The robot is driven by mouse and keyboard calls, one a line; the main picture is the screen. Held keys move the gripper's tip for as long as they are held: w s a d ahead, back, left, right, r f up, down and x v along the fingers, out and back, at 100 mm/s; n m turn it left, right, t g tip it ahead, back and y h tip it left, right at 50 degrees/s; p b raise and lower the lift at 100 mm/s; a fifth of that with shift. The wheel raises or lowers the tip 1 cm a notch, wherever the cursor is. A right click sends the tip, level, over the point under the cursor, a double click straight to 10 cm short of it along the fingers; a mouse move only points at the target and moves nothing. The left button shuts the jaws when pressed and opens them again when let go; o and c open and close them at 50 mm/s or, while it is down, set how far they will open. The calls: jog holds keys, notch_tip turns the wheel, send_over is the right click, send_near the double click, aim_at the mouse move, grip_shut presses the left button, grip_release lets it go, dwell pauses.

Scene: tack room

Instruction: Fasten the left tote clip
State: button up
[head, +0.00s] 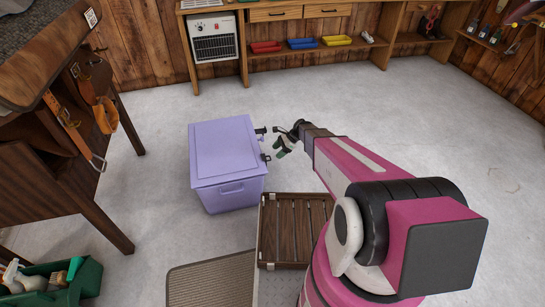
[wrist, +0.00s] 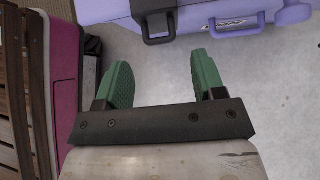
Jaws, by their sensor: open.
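The lavender tote (head: 225,150) stands on the floor with its lid down. Two dark clips are on its right side in the head view.
A slatted wooden crate or pallet (head: 295,232) lies in front of the tote, near my base. A brown mat (head: 212,284) is at the bottom. A wooden bench (head: 40,180) stands left, a green caddy (head: 88,280) below it. Floor to the right is clear.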

jog(key=shift+v, duration=2.2)
jog(key=s+d+r+n+t+h, duration=0.1)
jog(key=s+d+r+n+h, duration=0.3)
jog(key=s+d+r+n, duration=0.3)
jog(key=s+d+r+n+t+h, duration=0.1)
jog(key=s+d+r+n+h, duration=0.3)
jog(key=s+d+r+n, duration=0.3)
jog(key=s+d+r, duration=0.1)
jog(key=s+r, duration=0.4)
jog(key=r, duration=0.1)
jog(key=shift+s+n+t, duration=0.3)
jog(key=shift+s+n, duration=0.1)
jog(key=shift+f, duration=0.1)
